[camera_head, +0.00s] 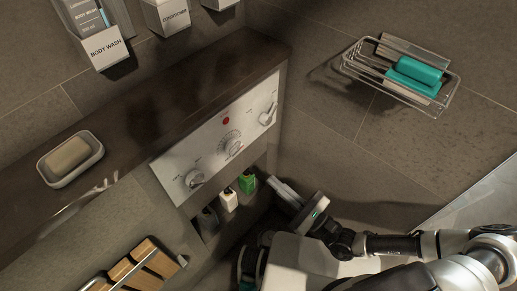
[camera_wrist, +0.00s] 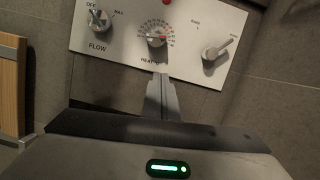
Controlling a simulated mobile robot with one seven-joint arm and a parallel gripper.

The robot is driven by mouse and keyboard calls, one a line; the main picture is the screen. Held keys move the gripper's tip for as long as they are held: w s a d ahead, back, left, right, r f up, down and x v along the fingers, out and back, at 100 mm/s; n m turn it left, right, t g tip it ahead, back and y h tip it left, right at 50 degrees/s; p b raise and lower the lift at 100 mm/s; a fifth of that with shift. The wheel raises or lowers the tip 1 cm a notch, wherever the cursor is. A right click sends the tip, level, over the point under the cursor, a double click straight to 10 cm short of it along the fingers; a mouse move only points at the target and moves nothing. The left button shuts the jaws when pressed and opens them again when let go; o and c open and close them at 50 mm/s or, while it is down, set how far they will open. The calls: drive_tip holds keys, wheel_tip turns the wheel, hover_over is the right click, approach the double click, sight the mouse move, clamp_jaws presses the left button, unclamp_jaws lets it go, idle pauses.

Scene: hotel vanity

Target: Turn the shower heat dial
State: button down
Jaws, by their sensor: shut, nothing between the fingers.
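The heat dial (camera_wrist: 156,41) is the middle knob on a white control panel (camera_wrist: 212,20), ringed by a scale and with "HEAT" printed below it. It also shows in the head view (camera_head: 232,147). My gripper (camera_wrist: 161,72) is shut and empty, its fingertips just below the dial in the wrist view. No contact with the dial is visible. In the head view my gripper (camera_head: 275,183) is to the lower right of the panel. The flow knob (camera_wrist: 98,19) is left of the heat dial, and a lever knob (camera_wrist: 212,52) is right of it.
A dark ledge (camera_head: 150,100) above the panel holds a soap dish (camera_head: 68,160). Small bottles stand in a niche (camera_head: 262,205) below the panel, close to my gripper. A wire rack (camera_head: 385,75) with a teal item hangs on the right wall. Dispensers (camera_head: 103,48) are upper left.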

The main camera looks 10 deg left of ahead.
sight(234, 147)
drive_tip(key=w+a+r, duration=0.4)
drive_tip(key=a+r, duration=0.2)
drive_tip(key=a, duration=0.3)
drive_tip(key=shift+r+p, duration=0.25)
drive_tip(key=shift+p, duration=0.1)
drive_tip(key=shift+d, duration=0.2)
drive_tip(key=shift+a+n, duration=0.15)
drive_tip(key=shift+n, duration=0.25)
